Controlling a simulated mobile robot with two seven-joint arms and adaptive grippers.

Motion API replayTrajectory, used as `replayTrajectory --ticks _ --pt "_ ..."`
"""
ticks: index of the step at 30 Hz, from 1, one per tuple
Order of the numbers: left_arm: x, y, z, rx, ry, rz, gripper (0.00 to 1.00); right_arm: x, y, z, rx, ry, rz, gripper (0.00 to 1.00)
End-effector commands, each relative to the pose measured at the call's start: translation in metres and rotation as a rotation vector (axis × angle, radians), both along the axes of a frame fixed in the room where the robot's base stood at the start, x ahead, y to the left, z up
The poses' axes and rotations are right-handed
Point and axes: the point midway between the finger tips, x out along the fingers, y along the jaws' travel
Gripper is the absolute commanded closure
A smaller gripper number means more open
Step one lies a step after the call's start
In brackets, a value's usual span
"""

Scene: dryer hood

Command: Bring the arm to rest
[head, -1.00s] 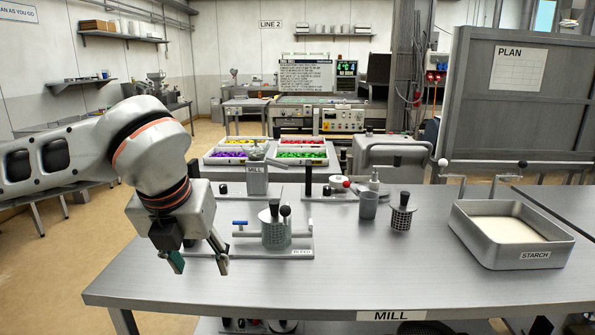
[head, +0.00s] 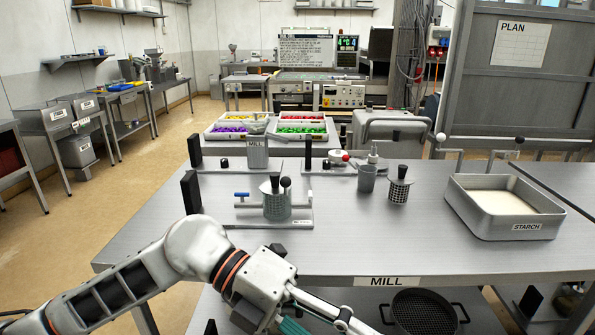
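My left arm comes in from the lower left. Its gripper (head: 322,323) hangs low at the bottom edge of the head view, in front of the mill table's (head: 350,240) front edge. Its two fingers stand apart with nothing seen between them; the fingertips are partly cut off by the picture's edge. My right arm and gripper are not in view.
On the table are a fixture with a mesh cup (head: 276,204), a grey cup (head: 367,179), a second mesh cup (head: 398,188) and a starch tray (head: 462,203). A round dark sieve (head: 424,314) is below the table. The table's front strip is clear.

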Motion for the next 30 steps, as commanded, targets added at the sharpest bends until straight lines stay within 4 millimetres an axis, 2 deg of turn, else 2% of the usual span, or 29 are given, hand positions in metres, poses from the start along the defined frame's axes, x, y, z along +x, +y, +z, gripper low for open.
replayTrajectory --ticks 4,9,13,16,20,23,24,26,27,29,30 --pt "-0.001 -0.017 0.028 -0.273 0.187 0.069 0.53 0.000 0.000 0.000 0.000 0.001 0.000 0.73" --pt "0.029 -0.013 0.052 -0.546 0.395 0.234 0.53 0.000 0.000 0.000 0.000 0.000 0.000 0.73" --pt "0.067 0.006 0.050 -0.715 0.558 0.418 0.53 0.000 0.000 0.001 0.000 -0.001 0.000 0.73" --pt "0.100 0.028 0.031 -0.816 0.685 0.588 0.53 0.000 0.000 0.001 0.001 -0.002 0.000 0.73" --pt "0.138 0.066 -0.017 -0.899 0.848 0.839 0.53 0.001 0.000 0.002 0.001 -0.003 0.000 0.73" --pt "0.156 0.100 -0.071 -0.926 0.974 1.051 0.53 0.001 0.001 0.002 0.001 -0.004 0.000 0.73" --pt "0.160 0.114 -0.095 -0.926 1.023 1.135 0.53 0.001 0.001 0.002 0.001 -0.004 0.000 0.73" --pt "0.162 0.134 -0.132 -0.917 1.088 1.254 0.53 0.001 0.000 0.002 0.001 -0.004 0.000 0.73" --pt "0.160 0.146 -0.157 -0.906 1.132 1.332 0.53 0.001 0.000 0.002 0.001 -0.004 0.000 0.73" --pt "0.154 0.164 -0.194 -0.879 1.192 1.443 0.53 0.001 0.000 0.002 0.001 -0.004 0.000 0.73" --pt "0.147 0.176 -0.218 -0.858 1.232 1.513 0.53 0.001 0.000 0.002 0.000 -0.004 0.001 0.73"
